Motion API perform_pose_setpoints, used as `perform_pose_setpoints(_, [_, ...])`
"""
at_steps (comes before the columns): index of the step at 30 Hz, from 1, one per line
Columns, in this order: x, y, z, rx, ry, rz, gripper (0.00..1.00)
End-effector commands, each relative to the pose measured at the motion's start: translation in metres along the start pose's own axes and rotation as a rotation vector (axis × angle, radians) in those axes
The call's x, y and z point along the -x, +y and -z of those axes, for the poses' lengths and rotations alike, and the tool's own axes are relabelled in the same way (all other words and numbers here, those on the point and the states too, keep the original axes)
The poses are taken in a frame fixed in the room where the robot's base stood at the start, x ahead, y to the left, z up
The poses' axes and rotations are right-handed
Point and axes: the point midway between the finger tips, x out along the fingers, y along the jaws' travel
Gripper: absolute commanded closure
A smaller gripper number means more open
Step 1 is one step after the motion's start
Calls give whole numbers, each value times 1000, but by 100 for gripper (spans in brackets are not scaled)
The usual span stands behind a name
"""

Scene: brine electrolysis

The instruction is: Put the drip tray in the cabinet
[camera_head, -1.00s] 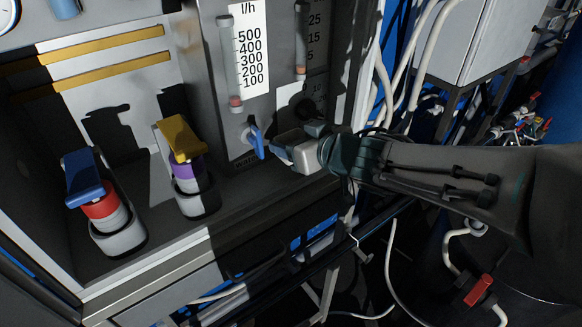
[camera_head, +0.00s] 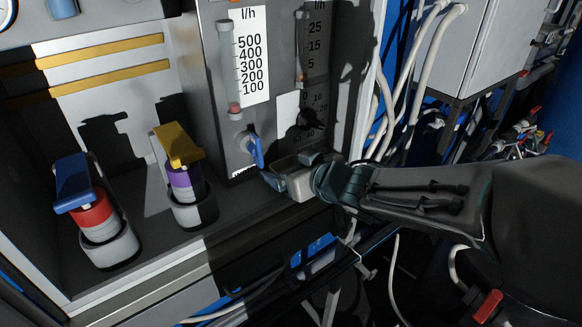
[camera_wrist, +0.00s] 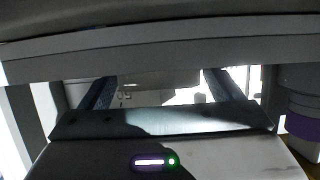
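I cannot pick out a drip tray with certainty in either view. The cabinet (camera_head: 245,215) is the grey housing with an open front, seen on the left of the head view. My gripper (camera_head: 288,168) is at its lower right front, just below the blue valve handle (camera_head: 256,151). Its two fingers stand apart, and I see nothing held between them. In the wrist view the fingers of my gripper (camera_wrist: 158,82) also stand apart. Their far ends meet or pass behind a wide pale grey bar (camera_wrist: 160,52), which I cannot identify for sure.
A red container with a blue top (camera_head: 92,212) and a purple one with a yellow top (camera_head: 185,178) stand in grey holders inside the cabinet. Flow meters (camera_head: 232,70) are on the panel. White hoses (camera_head: 425,65) hang right of the cabinet.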

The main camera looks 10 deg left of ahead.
Motion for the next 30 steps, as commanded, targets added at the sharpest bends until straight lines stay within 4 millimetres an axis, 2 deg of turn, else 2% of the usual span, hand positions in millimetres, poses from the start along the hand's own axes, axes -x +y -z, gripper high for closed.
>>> perform_pose_setpoints(8, [1,0,2,0,0,0,15])
perform_pose_setpoints(11, [6,0,3,0,1,-1,15])
perform_pose_setpoints(14, [20,1,5,0,3,-2,15])
perform_pose_setpoints(27, [101,0,6,-1,3,-2,15])
perform_pose_setpoints(30, [106,-1,2,3,3,3,15])
